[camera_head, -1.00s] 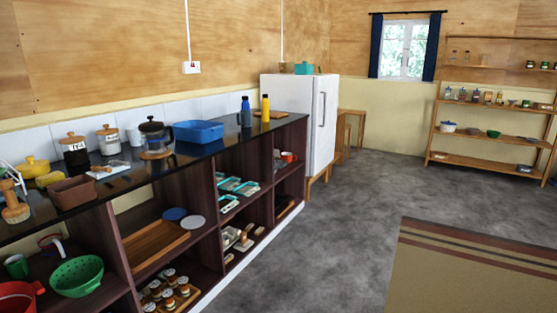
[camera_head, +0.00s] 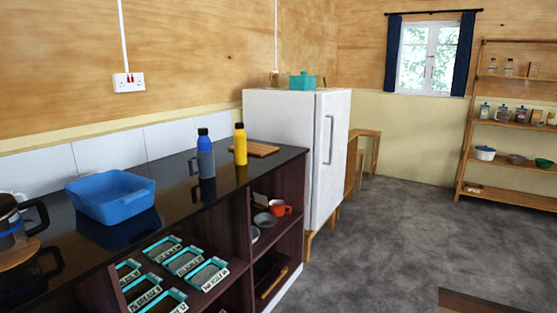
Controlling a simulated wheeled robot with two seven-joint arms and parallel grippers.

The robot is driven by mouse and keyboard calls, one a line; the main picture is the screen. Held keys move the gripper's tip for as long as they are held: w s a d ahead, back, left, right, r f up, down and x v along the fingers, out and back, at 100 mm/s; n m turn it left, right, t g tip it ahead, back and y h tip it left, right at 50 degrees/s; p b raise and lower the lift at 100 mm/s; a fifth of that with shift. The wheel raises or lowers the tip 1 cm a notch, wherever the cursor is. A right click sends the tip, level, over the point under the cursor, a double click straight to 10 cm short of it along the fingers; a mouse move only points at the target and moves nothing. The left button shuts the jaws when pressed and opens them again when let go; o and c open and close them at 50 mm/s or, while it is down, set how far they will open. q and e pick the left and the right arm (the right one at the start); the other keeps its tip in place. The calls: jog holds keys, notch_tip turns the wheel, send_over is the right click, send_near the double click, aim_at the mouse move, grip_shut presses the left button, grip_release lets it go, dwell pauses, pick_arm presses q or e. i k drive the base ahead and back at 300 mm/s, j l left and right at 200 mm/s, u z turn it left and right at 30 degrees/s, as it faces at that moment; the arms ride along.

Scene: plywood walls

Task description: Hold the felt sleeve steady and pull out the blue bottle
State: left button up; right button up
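The blue bottle (camera_head: 203,138) stands upright on the dark counter, with a black cap and a blue upper part. A grey felt sleeve (camera_head: 206,164) is around its lower part, with what looks like a handle loop on the left side. A yellow bottle (camera_head: 240,146) with a dark cap stands just to its right and behind. Neither of my grippers shows in the head view.
The dark counter (camera_head: 150,211) also bears a blue basin (camera_head: 110,197), a coffee press (camera_head: 14,232) at the left edge and a wooden board (camera_head: 262,149). Teal-framed items fill the shelf below. A white fridge (camera_head: 292,140) stands beyond the counter. Grey floor is open at right.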

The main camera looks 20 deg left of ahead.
aim_at(205, 165)
jog(key=i+z, duration=0.1)
jog(key=i, duration=1.3)
jog(key=i+j+u, duration=0.1)
jog(key=i+u, duration=0.65)
jog(key=u, duration=0.15)
jog(key=i+l+u, duration=0.2)
jog(key=i+u, duration=0.25)
jog(key=k, duration=0.05)
